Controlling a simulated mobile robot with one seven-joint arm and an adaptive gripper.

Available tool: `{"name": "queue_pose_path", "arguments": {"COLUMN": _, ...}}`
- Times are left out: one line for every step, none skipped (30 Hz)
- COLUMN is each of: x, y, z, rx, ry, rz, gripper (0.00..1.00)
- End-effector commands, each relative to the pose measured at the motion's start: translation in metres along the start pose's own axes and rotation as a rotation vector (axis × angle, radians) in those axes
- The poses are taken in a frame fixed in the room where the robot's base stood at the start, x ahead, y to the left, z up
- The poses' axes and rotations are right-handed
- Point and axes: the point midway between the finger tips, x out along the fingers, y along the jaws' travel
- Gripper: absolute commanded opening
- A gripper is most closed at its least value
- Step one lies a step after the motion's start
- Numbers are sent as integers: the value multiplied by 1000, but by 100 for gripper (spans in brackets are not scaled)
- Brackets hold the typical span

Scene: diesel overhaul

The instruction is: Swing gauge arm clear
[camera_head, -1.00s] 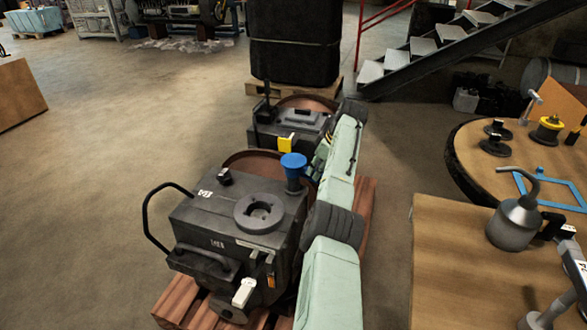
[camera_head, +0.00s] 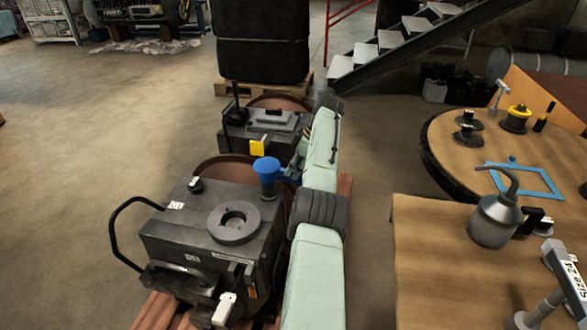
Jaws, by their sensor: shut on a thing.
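My pale green arm (camera_head: 318,275) with a dark ribbed joint (camera_head: 320,212) reaches from the bottom edge along the right side of two dark engine-like blocks. Its far end turns back beside the rear block (camera_head: 268,128). The gripper's fingers do not show; the arm and a blue cup-shaped part (camera_head: 266,172) block that spot. The front block (camera_head: 212,238) has a round ring (camera_head: 234,222) on top, a curved black handle (camera_head: 118,225) at its left, and a white-ended part (camera_head: 224,310) at its front. I cannot tell which part is the gauge arm.
At right, a wooden bench (camera_head: 425,265) holds a grey oil can (camera_head: 495,218) and a grey labelled stand (camera_head: 562,280). A round table (camera_head: 445,155) behind it bears a blue frame (camera_head: 525,181) and small parts. Stairs (camera_head: 405,45) stand behind. The left floor is clear.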

Motion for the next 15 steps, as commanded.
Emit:
{"name": "queue_pose_path", "arguments": {"x": -1, "y": 1, "z": -3, "rx": -6, "ry": 5, "rz": 3, "gripper": 0}}
{"name": "queue_pose_path", "arguments": {"x": -1, "y": 1, "z": -3, "rx": -6, "ry": 5, "rz": 3, "gripper": 17}}
{"name": "queue_pose_path", "arguments": {"x": -1, "y": 1, "z": -3, "rx": -6, "ry": 5, "rz": 3, "gripper": 20}}
{"name": "queue_pose_path", "arguments": {"x": -1, "y": 1, "z": -3, "rx": -6, "ry": 5, "rz": 3, "gripper": 22}}
{"name": "queue_pose_path", "arguments": {"x": -1, "y": 1, "z": -3, "rx": -5, "ry": 5, "rz": 3, "gripper": 24}}
{"name": "queue_pose_path", "arguments": {"x": -1, "y": 0, "z": -3, "rx": -5, "ry": 4, "rz": 3, "gripper": 26}}
{"name": "queue_pose_path", "arguments": {"x": -1, "y": 0, "z": -3, "rx": -4, "ry": 4, "rz": 3, "gripper": 28}}
{"name": "queue_pose_path", "arguments": {"x": -1, "y": 0, "z": -2, "rx": -4, "ry": 4, "rz": 3, "gripper": 30}}
{"name": "queue_pose_path", "arguments": {"x": -1, "y": 0, "z": -2, "rx": -3, "ry": 3, "rz": 2, "gripper": 33}}
{"name": "queue_pose_path", "arguments": {"x": -1, "y": 0, "z": -2, "rx": -3, "ry": 3, "rz": 2, "gripper": 35}}
{"name": "queue_pose_path", "arguments": {"x": 0, "y": 0, "z": -2, "rx": -3, "ry": 3, "rz": 2, "gripper": 37}}
{"name": "queue_pose_path", "arguments": {"x": 0, "y": 0, "z": -2, "rx": -2, "ry": 3, "rz": 2, "gripper": 37}}
{"name": "queue_pose_path", "arguments": {"x": 0, "y": 0, "z": -2, "rx": -2, "ry": 2, "rz": 2, "gripper": 37}}
{"name": "queue_pose_path", "arguments": {"x": 0, "y": 0, "z": -2, "rx": -2, "ry": 2, "rz": 2, "gripper": 37}}
{"name": "queue_pose_path", "arguments": {"x": 0, "y": 0, "z": -1, "rx": -2, "ry": 2, "rz": 2, "gripper": 37}}
